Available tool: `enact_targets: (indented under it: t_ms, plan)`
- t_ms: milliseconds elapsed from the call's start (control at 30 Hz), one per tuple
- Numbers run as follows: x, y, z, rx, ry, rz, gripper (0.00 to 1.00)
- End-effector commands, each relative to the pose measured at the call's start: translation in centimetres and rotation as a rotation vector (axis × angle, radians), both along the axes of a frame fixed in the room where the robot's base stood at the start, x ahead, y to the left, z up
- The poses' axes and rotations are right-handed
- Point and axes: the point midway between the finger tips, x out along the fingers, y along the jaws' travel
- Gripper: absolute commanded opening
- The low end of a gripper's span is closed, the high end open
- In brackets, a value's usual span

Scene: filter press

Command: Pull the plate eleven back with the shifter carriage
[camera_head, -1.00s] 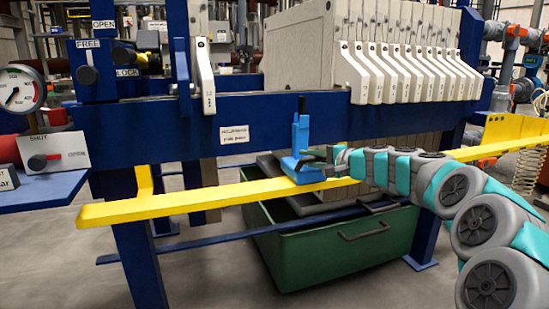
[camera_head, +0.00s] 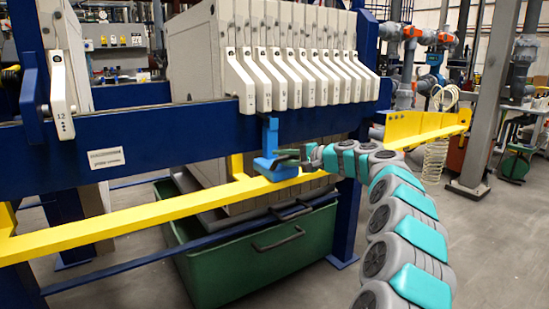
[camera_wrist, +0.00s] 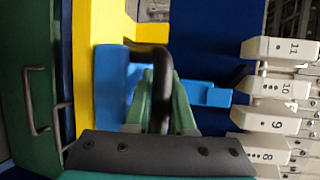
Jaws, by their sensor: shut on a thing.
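The blue shifter carriage (camera_head: 268,166) sits on the yellow rail (camera_head: 120,224), below the left end of the plate stack. My gripper (camera_wrist: 160,105) is shut on its black handle (camera_wrist: 160,62). The carriage's blue upright (camera_head: 270,135) stands near the lower ends of the plate handles. In the wrist view its black tip (camera_wrist: 238,76) lies beside the end of the plate 10 handle (camera_wrist: 275,85); I cannot tell whether they touch. The plate eleven handle (camera_wrist: 280,49) is marked 11 and is the leftmost of the stack; it also shows in the head view (camera_head: 243,88).
The plate 12 handle (camera_head: 60,95) stands apart at the left, with a wide gap before the stack. The dark blue beam (camera_head: 170,135) runs behind the rail. A green bin (camera_head: 215,265) stands below. The rail is clear left of the carriage.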

Motion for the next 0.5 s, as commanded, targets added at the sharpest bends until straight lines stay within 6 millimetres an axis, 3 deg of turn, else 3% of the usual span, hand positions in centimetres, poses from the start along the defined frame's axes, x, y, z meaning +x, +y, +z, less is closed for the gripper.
enact_targets:
  t_ms: [500]
  plan:
    - [0.41, -0.61, -0.21, -0.001, 0.003, -0.001, 0.00]
